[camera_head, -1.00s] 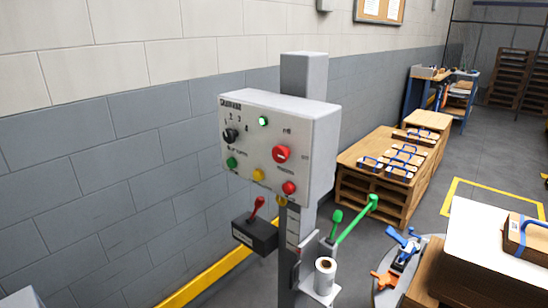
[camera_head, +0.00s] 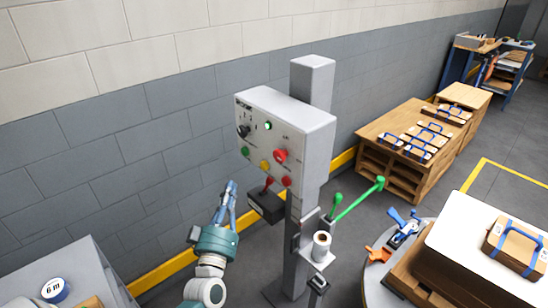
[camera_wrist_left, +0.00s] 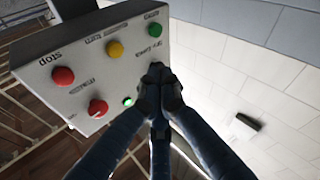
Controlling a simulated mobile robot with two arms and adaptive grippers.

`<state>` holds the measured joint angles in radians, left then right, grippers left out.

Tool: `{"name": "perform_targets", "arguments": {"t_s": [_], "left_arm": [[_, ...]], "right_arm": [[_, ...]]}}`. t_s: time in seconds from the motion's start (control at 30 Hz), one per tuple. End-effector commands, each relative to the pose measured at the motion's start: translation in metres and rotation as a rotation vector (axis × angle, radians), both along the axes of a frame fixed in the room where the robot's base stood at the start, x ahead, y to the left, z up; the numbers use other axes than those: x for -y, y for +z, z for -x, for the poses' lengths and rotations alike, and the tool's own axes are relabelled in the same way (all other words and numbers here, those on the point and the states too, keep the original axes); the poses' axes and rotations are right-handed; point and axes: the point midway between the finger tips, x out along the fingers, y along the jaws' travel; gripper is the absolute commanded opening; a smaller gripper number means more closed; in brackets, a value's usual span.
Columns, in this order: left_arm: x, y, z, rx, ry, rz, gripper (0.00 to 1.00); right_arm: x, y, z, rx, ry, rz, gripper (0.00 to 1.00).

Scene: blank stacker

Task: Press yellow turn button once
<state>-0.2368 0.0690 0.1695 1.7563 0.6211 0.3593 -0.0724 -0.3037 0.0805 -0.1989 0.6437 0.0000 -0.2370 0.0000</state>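The yellow button (camera_head: 264,165) is on the front face of the grey control box (camera_head: 318,150), between a green button (camera_head: 245,151) and a red button (camera_head: 286,181). My left gripper (camera_head: 231,186) is raised in front of the box, below and left of the yellow button, and apart from it. In the left wrist view the fingertips (camera_wrist_left: 158,80) are together with nothing between them. My right gripper is not seen.
A black box with a red lever (camera_head: 266,203) hangs under the control box. A roll (camera_head: 321,246) and green-knobbed levers (camera_head: 360,198) are on the post's right side. A round table (camera_head: 376,280) stands at right. The wall is behind.

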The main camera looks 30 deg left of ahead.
Motion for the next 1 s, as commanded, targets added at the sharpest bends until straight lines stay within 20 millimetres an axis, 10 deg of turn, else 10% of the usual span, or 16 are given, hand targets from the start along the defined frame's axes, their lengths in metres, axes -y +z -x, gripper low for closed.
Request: {"name": "perform_targets", "arguments": {"t_s": [0.57, 1.0], "left_arm": [[-0.006, 0.012, -0.001, 0.031, 0.023, 0.007, 0.00], [0.015, 0.011, -0.052, 0.032, 0.022, 0.008, 0.00]], "right_arm": [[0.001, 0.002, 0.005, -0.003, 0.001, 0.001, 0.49], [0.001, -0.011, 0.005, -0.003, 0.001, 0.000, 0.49]]}}
